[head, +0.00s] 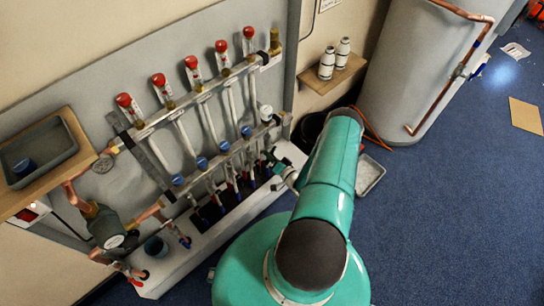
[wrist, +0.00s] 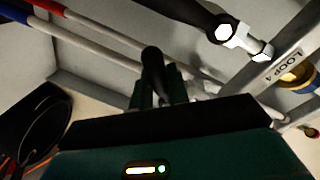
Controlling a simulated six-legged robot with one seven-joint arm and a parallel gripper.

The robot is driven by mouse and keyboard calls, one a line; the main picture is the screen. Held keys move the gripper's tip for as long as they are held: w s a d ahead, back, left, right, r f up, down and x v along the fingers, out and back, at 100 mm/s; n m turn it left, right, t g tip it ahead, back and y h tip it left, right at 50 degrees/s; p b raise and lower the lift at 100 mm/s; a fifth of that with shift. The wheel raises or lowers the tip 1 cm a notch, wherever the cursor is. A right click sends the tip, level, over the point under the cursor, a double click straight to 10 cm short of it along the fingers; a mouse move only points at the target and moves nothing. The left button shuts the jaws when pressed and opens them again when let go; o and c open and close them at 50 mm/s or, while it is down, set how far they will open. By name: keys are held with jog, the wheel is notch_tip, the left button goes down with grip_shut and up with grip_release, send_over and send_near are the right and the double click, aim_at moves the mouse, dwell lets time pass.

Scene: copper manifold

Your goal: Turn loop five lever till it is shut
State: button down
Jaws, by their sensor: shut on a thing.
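In the wrist view, my gripper (wrist: 153,88) is shut on a dark lever handle (wrist: 152,66). I take this for the loop five lever, as my gripper (head: 272,160) is at the right end of the lower manifold rail in the head view. No loop five label is readable. The lever's pivot is hidden, and its angle to the pipe cannot be told. Another black lever (wrist: 191,14) with a pale hex nut lies at the upper right of the wrist view, near a "LOOP 4" label (wrist: 285,61).
The manifold has several red-capped flow meters (head: 191,63) and blue caps (head: 202,162). Pipes crowd around my gripper. A shelf with two white bottles (head: 327,63) and a grey tank (head: 415,70) stand right. A dark bucket (head: 309,127) and tray (head: 369,174) are near my arm.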

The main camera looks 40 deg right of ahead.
jog(key=m, duration=0.1)
jog(key=r+m, duration=0.1)
jog(key=m, duration=0.1)
jog(key=shift+s+a+y, duration=0.1)
jog(key=shift+a+y, duration=0.2)
jog(key=shift+a+r+m+y, duration=0.1)
jog(key=shift+r+m+y, duration=0.2)
jog(key=shift+m, duration=0.6)
jog(key=shift+a+r+m+y, duration=0.1)
jog(key=shift+r+m, duration=0.25)
jog(key=shift+m, duration=0.55)
jog(key=shift+r, duration=0.1)
jog(key=c, duration=1.4)
grip_release()
jog(key=shift+s+r, duration=0.1)
jog(key=shift+d, duration=0.1)
